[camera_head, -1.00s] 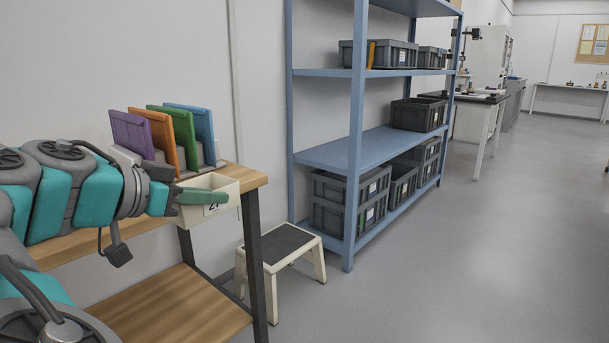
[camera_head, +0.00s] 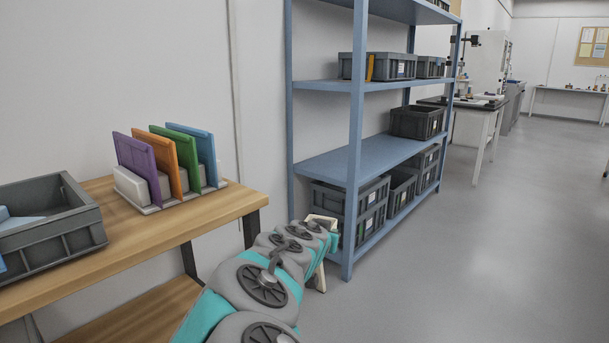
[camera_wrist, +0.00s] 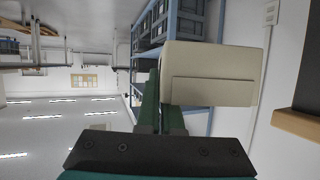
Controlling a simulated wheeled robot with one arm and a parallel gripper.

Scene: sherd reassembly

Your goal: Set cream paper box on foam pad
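The cream paper box (camera_wrist: 212,75) fills the upper middle of the wrist view, with a plain pale side towards the camera. My gripper (camera_wrist: 160,95) has its green fingers closed at the box's left edge and holds it off any surface. In the head view my arm reaches towards the step stool and hides the gripper. A small cream edge (camera_head: 322,220) shows past the arm's end; I cannot tell for sure whether it is the box. I see no foam pad that I can make out in either view.
A wooden bench (camera_head: 150,230) at left bears a grey crate (camera_head: 50,240) and a rack of coloured panels (camera_head: 165,165). A blue shelf unit (camera_head: 358,150) with grey bins stands beyond the arm. A step stool (camera_head: 320,277) is mostly hidden by it. The floor at right is clear.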

